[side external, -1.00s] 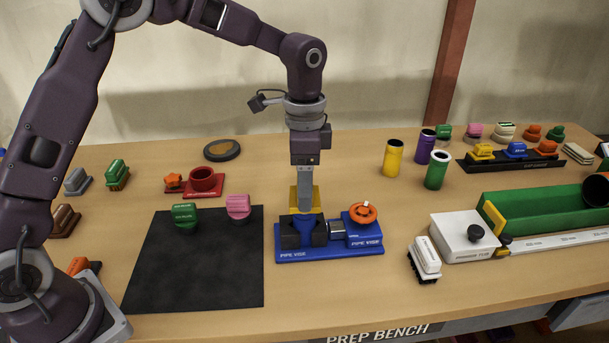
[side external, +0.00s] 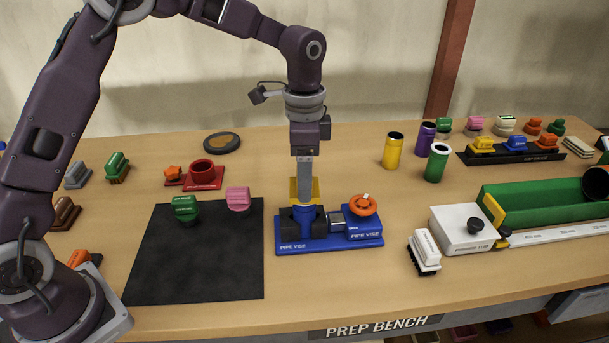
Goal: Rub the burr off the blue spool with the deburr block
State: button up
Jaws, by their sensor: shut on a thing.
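The blue spool (side external: 304,216) stands upright between the dark jaws of the blue pipe vise (side external: 330,246). My gripper (side external: 304,196) points straight down over the vise and is shut on a yellow block (side external: 314,192), apparently the deburr block. The block is at the top of the spool. I cannot tell whether they touch. My fingers cover the middle of the block. The burr is too small or hidden to make out.
The vise has an orange knob (side external: 362,205). Left is a black mat (side external: 200,265) with green (side external: 184,208) and pink (side external: 238,198) blocks. Right are a white-topped brush (side external: 425,250), a white box (side external: 458,232) and upright yellow (side external: 393,151), purple and green tubes.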

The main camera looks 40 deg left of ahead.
jog(key=shift+s+d+f, duration=0.1)
jog(key=shift+s+d, duration=0.5)
jog(key=shift+s, duration=0.1)
jog(key=shift+w+a, duration=0.65)
jog(key=shift+s+d, duration=0.6)
jog(key=shift+s, duration=0.05)
jog(key=shift+w+a, duration=0.55)
jog(key=shift+w, duration=0.2)
jog(key=shift+s+d, duration=0.6)
jog(key=shift+s, duration=0.15)
jog(key=shift+w+a, duration=0.65)
jog(key=shift+w, duration=0.1)
jog(key=shift+s+d, duration=0.55)
jog(key=shift+s, duration=0.2)
jog(key=shift+w+a, duration=0.45)
jog(key=shift+w, duration=0.2)
jog(key=shift+s+d, duration=0.5)
jog(key=shift+s, duration=0.1)
jog(key=shift+w+a+f, duration=0.1)
jog(key=shift+w+a, duration=0.45)
jog(key=shift+w, duration=0.1)
jog(key=shift+s+d, duration=0.45)
jog(key=shift+s, duration=0.35)
